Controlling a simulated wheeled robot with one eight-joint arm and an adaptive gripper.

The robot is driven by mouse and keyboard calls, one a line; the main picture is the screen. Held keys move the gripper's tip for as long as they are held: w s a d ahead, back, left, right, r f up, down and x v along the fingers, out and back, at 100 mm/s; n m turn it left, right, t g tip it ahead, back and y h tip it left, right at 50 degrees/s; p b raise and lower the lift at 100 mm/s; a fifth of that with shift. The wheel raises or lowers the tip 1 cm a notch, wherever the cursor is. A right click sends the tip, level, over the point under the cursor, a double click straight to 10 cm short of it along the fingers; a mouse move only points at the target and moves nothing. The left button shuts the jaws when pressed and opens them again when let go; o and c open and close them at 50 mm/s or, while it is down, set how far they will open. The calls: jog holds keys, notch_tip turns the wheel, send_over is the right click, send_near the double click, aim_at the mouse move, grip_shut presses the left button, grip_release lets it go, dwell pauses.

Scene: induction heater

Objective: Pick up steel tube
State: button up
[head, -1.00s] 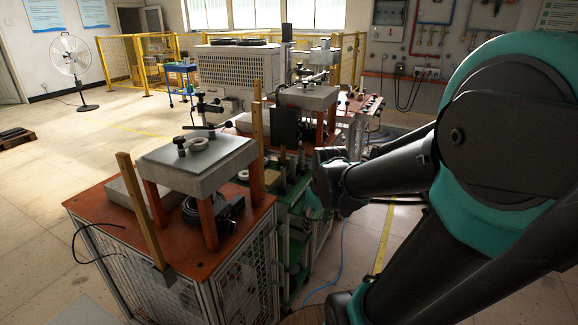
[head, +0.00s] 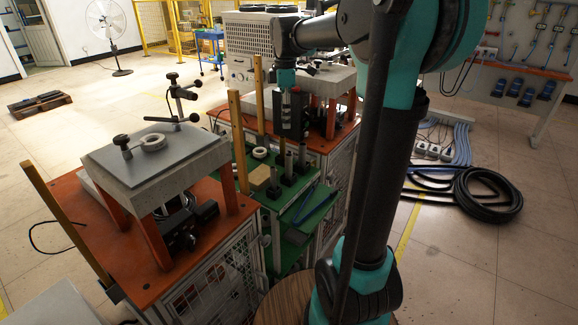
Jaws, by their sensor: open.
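Several upright steel tubes (head: 288,163) stand in black bases on the green-topped table (head: 264,200), between the two orange-topped benches. I cannot tell which one is the task's tube. My gripper (head: 288,103) hangs from the teal wrist above and behind the tubes, in front of a dark upright panel. It is small and its fingers are hard to make out there; it looks open, with no tube seen in it. It appears apart from the tubes.
The near bench (head: 70,207) carries a grey slab on orange legs with a ring on it. Wooden posts (head: 237,140) rise beside the green table. A tan block (head: 260,177), a white ring (head: 260,152) and blue-handled tools share the green top. Hoses (head: 488,195) lie on the right floor.

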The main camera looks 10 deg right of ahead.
send_over(289, 162)
jog(key=w, duration=0.2)
jog(key=f, duration=1.1)
jog(key=shift+a+f, duration=0.2)
jog(key=shift+a, duration=0.05)
jog(key=shift+s+d+f, duration=0.1)
jog(key=shift+s+f, duration=0.05)
jog(key=shift+f, duration=0.8)
jog(key=shift+s+d+f, duration=0.1)
jog(key=shift+f, duration=0.9)
jog(key=shift+s+d+f, duration=0.1)
jog(key=shift+s+f, duration=0.05)
jog(key=shift+f, duration=0.8)
grip_shut()
